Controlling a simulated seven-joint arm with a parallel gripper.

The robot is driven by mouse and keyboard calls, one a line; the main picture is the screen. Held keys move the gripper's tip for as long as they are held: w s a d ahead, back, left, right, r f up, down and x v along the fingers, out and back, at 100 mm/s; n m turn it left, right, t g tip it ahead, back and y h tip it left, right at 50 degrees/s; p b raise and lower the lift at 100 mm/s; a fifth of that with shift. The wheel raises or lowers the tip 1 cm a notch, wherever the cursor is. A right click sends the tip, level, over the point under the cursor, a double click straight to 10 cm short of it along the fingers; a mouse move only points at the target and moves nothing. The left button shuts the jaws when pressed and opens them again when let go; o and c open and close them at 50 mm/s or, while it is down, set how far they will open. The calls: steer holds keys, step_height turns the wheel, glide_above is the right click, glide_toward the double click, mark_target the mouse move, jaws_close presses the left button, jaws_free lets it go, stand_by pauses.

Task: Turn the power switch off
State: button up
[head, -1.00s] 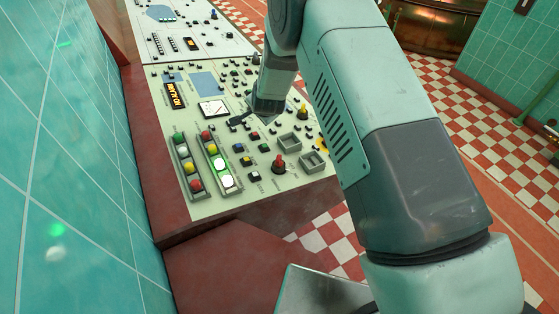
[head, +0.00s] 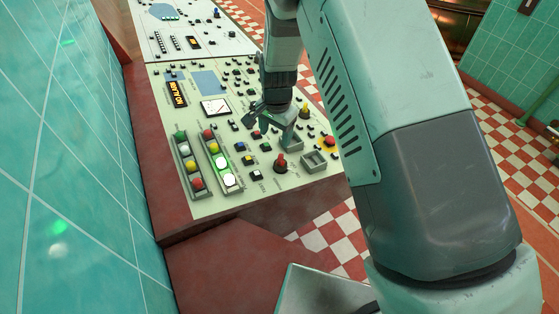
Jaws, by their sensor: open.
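A control panel (head: 228,205) covered in switches, lamps and buttons slopes in front of me. A red-knobbed switch (head: 281,161) stands near its front edge, and a yellow-topped one (head: 303,110) stands farther back at right. The labels are too small to read, so I cannot tell which control is the power switch. My gripper (head: 270,124) is open over the panel, a little behind and left of the red-knobbed switch and apart from it. One finger reaches left; the other points down toward the square recesses. Whether it touches the panel is unclear.
Two columns of coloured lamps (head: 190,165) lie at left. A red button on yellow (head: 330,142) and a raised square frame (head: 314,161) lie at right. A teal tiled wall (head: 60,150) borders the panel's left. My arm covers much of the right side.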

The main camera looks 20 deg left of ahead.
mark_target(279, 157)
steer(key=shift+s+d+r+g+h, duration=0.2)
steer(key=shift+s+d+r+g, duration=0.05)
steer(key=shift+s+d, duration=0.2)
steer(key=shift+s+d+r+g+h, duration=0.2)
steer(key=shift+s+d+g, duration=0.05)
steer(key=shift+s+d, duration=0.2)
step_height(279, 157, down, 11)
steer(key=shift+r, duration=0.2)
steer(key=c, duration=1.1)
